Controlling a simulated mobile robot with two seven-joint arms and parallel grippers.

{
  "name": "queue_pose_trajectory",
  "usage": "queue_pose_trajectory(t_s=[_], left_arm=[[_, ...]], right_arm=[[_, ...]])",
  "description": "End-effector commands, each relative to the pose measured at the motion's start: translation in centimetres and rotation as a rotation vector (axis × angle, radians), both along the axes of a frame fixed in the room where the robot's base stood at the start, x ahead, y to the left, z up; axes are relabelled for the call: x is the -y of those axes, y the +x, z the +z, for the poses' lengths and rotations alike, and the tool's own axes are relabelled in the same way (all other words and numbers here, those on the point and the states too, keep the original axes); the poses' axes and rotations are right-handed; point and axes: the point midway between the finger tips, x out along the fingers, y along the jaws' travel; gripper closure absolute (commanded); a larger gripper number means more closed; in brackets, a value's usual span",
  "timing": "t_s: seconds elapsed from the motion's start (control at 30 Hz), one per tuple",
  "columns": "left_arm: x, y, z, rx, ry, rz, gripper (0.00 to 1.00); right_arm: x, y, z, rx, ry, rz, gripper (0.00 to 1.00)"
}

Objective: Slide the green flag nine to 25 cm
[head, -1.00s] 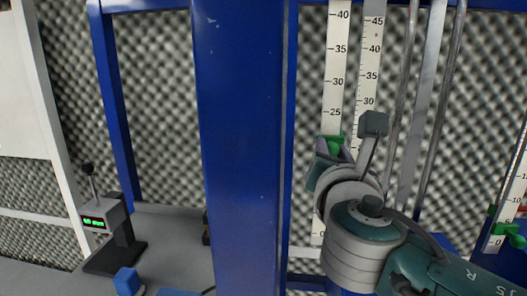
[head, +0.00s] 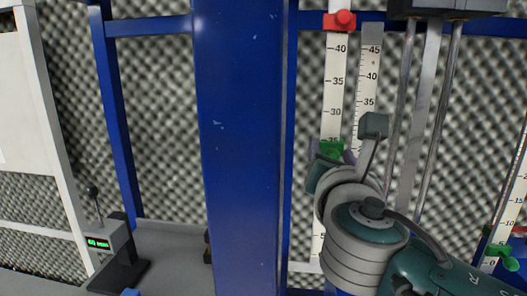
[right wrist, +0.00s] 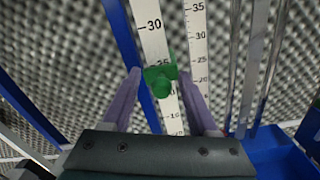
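The green flag (head: 330,149) sits on a white upright scale (head: 336,82) in the head view. In the right wrist view the green flag (right wrist: 161,79) is at about the 25 mark, partly covering that number. My right gripper (right wrist: 160,75) has its two purple fingers on the left and right sides of the flag, with the tips close against its edges. In the head view my right gripper (head: 332,153) partly hides the flag and the scale below it. My left gripper is not in view.
A red flag (head: 340,20) sits higher on the same scale. A grey scale (head: 370,80) and metal rods (head: 446,110) stand to the right. Another green flag (head: 498,250) is on a scale at far right. A blue post (head: 240,150) stands left of the scale.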

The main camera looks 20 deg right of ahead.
Motion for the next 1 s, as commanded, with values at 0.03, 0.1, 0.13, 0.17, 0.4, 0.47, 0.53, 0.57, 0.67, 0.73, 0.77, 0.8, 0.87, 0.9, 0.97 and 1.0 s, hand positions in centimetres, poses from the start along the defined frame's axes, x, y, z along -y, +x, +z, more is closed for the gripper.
queue_pose_trajectory(t_s=[0.03, 0.1, 0.13, 0.17, 0.4, 0.47, 0.53, 0.57, 0.67, 0.73, 0.77, 0.8, 0.87, 0.9, 0.97, 1.0], left_arm=[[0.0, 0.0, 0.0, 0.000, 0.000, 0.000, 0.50], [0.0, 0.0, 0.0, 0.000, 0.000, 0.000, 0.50], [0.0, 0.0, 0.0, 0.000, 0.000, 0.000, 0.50], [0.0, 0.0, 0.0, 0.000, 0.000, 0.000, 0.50], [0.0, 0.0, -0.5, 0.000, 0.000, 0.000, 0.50], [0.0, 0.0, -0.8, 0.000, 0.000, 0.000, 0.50], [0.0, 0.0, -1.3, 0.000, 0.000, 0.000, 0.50], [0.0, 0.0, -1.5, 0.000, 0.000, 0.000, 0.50], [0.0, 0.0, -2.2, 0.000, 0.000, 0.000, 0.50], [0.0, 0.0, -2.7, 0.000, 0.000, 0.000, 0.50], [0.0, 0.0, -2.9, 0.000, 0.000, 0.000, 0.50], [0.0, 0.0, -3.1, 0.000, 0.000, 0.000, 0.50], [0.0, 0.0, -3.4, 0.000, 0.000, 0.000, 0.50], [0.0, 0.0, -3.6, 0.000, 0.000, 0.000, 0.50], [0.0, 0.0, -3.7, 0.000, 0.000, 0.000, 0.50], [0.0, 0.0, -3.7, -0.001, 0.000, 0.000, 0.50]], right_arm=[[0.0, 0.0, -0.1, -0.001, 0.000, 0.000, 0.39], [0.0, 0.0, -0.1, -0.002, 0.001, 0.000, 0.39], [0.0, 0.0, -0.1, -0.002, 0.001, 0.000, 0.39], [0.0, 0.0, -0.1, -0.003, 0.001, 0.000, 0.39], [-0.5, -1.1, -0.4, -0.003, 0.003, 0.001, 0.39], [-0.9, -1.8, -0.5, -0.003, 0.004, 0.003, 0.39], [-1.4, -2.9, -0.6, -0.004, 0.005, 0.003, 0.39], [-1.7, -3.4, -0.6, -0.003, 0.005, 0.004, 0.39], [-2.4, -5.1, -0.6, -0.003, 0.006, 0.002, 0.39], [-3.0, -6.2, -0.6, -0.002, 0.005, 0.003, 0.39], [-3.2, -6.6, -0.6, -0.002, 0.004, 0.002, 0.39], [-3.4, -7.1, -0.5, -0.003, 0.006, 0.001, 0.39], [-3.8, -7.8, -0.5, -0.002, 0.003, 0.002, 0.39], [-4.0, -8.2, -0.5, -0.003, 0.003, 0.001, 0.39], [-4.2, -8.6, -0.3, -0.002, 0.002, 0.001, 0.39], [-4.2, -8.8, -0.3, -0.002, 0.002, 0.001, 0.39]])
